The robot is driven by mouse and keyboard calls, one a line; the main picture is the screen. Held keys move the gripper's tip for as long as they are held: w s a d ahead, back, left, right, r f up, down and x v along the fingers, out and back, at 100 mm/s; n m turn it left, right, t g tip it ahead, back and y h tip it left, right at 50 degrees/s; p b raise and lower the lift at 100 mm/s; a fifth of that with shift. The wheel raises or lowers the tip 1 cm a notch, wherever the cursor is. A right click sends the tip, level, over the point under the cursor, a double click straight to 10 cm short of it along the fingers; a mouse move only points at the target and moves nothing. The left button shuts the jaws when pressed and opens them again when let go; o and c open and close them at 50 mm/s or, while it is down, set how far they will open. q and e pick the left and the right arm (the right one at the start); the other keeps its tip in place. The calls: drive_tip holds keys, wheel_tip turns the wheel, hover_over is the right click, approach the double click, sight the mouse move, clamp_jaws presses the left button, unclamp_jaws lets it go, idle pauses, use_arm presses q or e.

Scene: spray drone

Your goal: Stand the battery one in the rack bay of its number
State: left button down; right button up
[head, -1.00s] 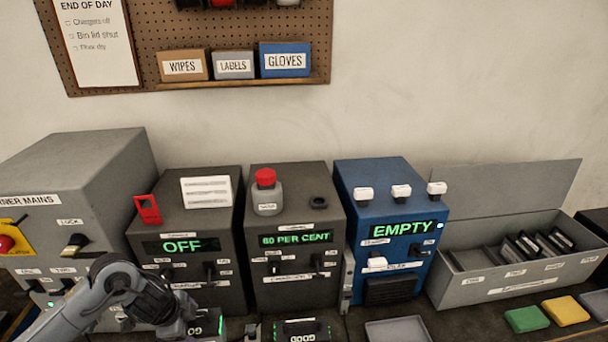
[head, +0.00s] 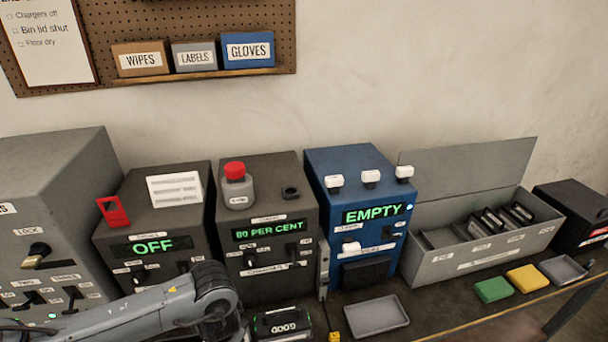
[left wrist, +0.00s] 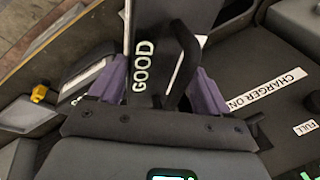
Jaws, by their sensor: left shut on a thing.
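In the left wrist view a dark battery marked GOOD (left wrist: 144,62) stands between the purple-padded fingers of my left gripper (left wrist: 160,88), which is shut on it. Its number does not show. In the head view my left arm (head: 165,305) reaches in at the bottom left, and its gripper is cut off or hidden. Another block reading GOOD (head: 278,322) sits on the bench just right of the arm. The grey rack (head: 470,262) is at the right, lid raised, with several dark batteries in its right part and open room at its left. Its bay labels are too small to read.
A charger reading OFF (head: 152,247), one reading 80 PER CENT (head: 268,232) and a blue unit reading EMPTY (head: 375,214) stand along the back. A grey tray (head: 376,316), green block (head: 493,289) and yellow block (head: 527,278) lie in front. A CHARGER ON panel (left wrist: 285,75) is close by.

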use_arm(q)
drive_tip(key=shift+w+r+n+y, duration=0.15)
drive_tip(key=shift+r+n+y, duration=0.2)
drive_tip(key=shift+n, duration=0.65)
drive_tip(key=shift+w+a+r+n+g, duration=0.15)
drive_tip(key=shift+a+n+g, duration=0.1)
drive_tip(key=shift+n, duration=0.3)
drive_tip(key=shift+a+r+n+g, duration=0.15)
drive_tip(key=shift+a+n+g, duration=0.1)
drive_tip(key=shift+n, duration=0.3)
drive_tip(key=shift+a+r+n, duration=0.1)
drive_tip(key=shift+n, duration=0.2)
drive_tip(key=shift+r+p, duration=0.4)
wheel_tip(320, 180, up, 24)
drive_tip(key=p, duration=2.4)
